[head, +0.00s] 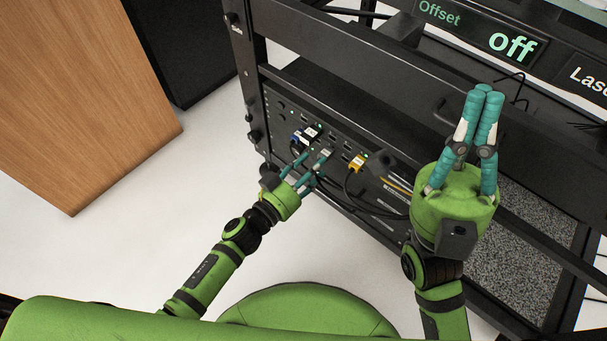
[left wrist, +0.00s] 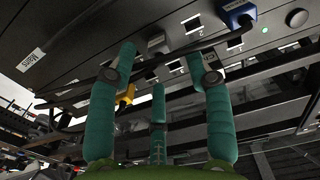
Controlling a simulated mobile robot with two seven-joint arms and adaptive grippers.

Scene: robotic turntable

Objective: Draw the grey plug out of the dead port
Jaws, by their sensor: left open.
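The grey plug (head: 326,153) sits in a port on the black panel, between the blue plug and the yellow plug. In the left wrist view a grey plug-like block (left wrist: 157,43) shows between and beyond my fingertips. My left gripper (head: 300,168) is open just in front of the panel, its teal fingers close to the grey plug. It also shows in the left wrist view (left wrist: 162,62) with its fingers apart and nothing held. My right gripper (head: 482,91) is raised in front of the rack's right part, its fingertips together and empty. Which port is the dead one, I cannot read.
Black cables (head: 352,195) hang below the panel. The rack's rail (head: 330,98) runs above. A wooden surface (head: 85,95) stands left; white floor (head: 130,235) is clear.

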